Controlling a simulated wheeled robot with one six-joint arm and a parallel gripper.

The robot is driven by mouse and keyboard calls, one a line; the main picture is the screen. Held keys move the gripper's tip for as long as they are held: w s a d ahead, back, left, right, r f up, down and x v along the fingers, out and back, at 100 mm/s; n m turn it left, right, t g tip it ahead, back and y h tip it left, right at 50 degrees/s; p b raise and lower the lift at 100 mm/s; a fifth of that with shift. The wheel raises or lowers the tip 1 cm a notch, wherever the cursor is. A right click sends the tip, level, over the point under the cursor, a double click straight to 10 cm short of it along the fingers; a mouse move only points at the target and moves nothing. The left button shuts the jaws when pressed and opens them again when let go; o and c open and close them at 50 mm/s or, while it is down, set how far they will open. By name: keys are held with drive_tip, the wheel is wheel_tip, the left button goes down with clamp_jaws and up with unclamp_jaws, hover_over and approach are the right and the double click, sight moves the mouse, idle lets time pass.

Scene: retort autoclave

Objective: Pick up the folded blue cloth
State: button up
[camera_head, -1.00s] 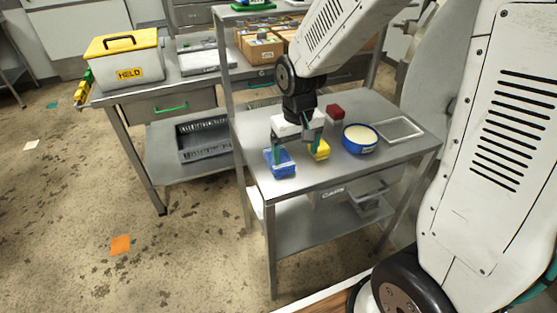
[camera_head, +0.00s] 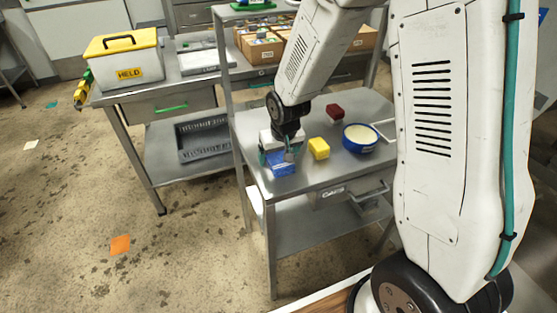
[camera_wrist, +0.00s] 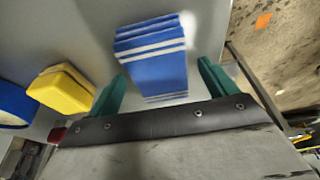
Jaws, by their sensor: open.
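The folded blue cloth (camera_head: 281,164) lies on the small steel table (camera_head: 330,180) near its front left corner. In the wrist view the cloth (camera_wrist: 152,58) shows white stripes and stacked folds. My gripper (camera_head: 277,155) is above and just behind the cloth in the head view. In the wrist view its two green fingers (camera_wrist: 162,90) are apart, one on each side of the cloth's near end. I cannot tell whether they touch it. Nothing is held.
A yellow sponge-like block (camera_head: 319,148) sits just right of the cloth; a dark red block (camera_head: 335,111) is behind it. A blue round tub (camera_head: 360,138) stands further right. A table post (camera_head: 228,90) rises at the back left.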

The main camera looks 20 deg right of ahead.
drive_tip(key=c, duration=1.2)
drive_tip(key=shift+o, duration=0.2)
drive_tip(key=shift+r, duration=0.15)
